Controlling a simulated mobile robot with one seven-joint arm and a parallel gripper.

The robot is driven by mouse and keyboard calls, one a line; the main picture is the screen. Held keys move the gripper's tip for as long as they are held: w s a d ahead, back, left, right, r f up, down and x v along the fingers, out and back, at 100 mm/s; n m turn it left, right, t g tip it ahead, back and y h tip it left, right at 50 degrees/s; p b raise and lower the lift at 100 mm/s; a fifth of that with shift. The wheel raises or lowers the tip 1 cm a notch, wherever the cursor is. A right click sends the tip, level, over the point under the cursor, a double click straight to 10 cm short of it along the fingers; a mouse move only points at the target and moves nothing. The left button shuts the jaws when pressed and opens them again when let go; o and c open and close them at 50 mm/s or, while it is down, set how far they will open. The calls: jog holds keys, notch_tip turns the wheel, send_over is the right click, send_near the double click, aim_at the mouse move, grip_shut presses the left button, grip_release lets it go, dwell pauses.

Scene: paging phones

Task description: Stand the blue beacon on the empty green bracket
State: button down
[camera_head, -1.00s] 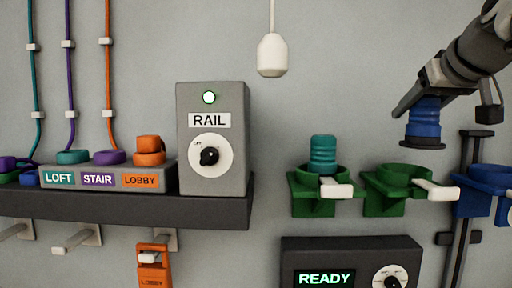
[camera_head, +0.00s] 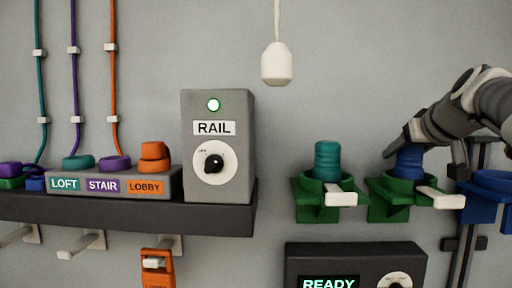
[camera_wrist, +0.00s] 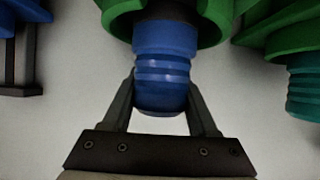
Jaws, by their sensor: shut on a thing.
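The blue beacon (camera_head: 409,163) is upright in my gripper (camera_head: 406,150), low over the right green bracket (camera_head: 391,208). Its dark base is out of sight behind the bracket's rim in the head view; I cannot tell whether it rests on the bracket. In the wrist view my gripper (camera_wrist: 162,100) has a finger on each side of the ribbed blue beacon (camera_wrist: 163,50), and its dark end is inside the green ring (camera_wrist: 211,22). The left green bracket (camera_head: 313,210) holds a teal beacon (camera_head: 327,161).
A blue bracket (camera_head: 487,199) is close on the right. White levers (camera_head: 341,199) stick out from the green brackets. The RAIL box (camera_head: 216,150) stands on a dark shelf at left. A white pull (camera_head: 277,64) hangs above.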

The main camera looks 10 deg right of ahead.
jog(key=shift+c, duration=0.9)
grip_release()
jog(key=shift+f, duration=0.1)
